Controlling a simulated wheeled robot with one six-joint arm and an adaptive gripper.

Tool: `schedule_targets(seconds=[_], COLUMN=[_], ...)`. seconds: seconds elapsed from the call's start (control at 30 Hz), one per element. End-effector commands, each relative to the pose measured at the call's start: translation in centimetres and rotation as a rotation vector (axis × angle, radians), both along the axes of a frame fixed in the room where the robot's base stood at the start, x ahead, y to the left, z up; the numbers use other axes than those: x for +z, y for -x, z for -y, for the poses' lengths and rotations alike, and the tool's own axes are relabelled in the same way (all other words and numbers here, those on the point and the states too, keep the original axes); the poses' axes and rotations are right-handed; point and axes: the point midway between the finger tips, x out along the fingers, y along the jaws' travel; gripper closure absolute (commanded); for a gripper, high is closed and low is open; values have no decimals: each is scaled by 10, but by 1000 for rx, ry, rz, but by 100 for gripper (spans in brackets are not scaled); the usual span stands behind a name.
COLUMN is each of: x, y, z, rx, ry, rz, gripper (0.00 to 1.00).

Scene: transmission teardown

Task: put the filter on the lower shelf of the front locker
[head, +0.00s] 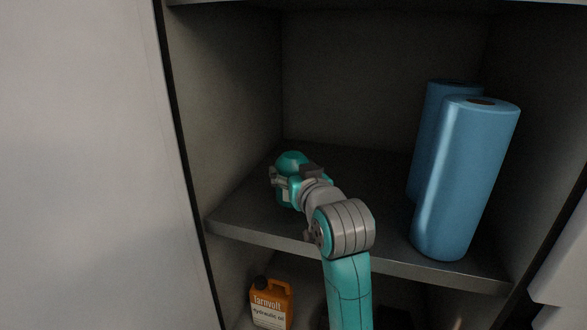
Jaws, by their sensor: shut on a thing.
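My gripper (291,178) is inside the open locker, over the left part of a grey shelf (390,258). It is shut on a rounded teal thing (290,159), which appears to be the filter. The fingers and wrist hide part of it, and I cannot tell whether its underside touches the shelf. A compartment below this shelf shows at the bottom of the head view, partly hidden by my arm.
Two blue rolls (466,180) stand upright on the right of the same shelf. An orange hydraulic oil jug (272,303) stands in the compartment below, at left. The locker's left wall (225,110) is close to my gripper. The shelf's middle and back look clear.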

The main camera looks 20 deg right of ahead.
Motion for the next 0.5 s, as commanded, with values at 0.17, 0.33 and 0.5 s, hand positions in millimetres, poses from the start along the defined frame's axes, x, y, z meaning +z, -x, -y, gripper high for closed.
schedule_targets(seconds=[0.17, 0.33, 0.5], x=[-2, -3, -4], y=[0, 0, 0], z=[0, 0, 0], rx=[0, 0, 0], ry=[0, 0, 0], rz=[-2, -5, -7], gripper=[16, 0, 0])
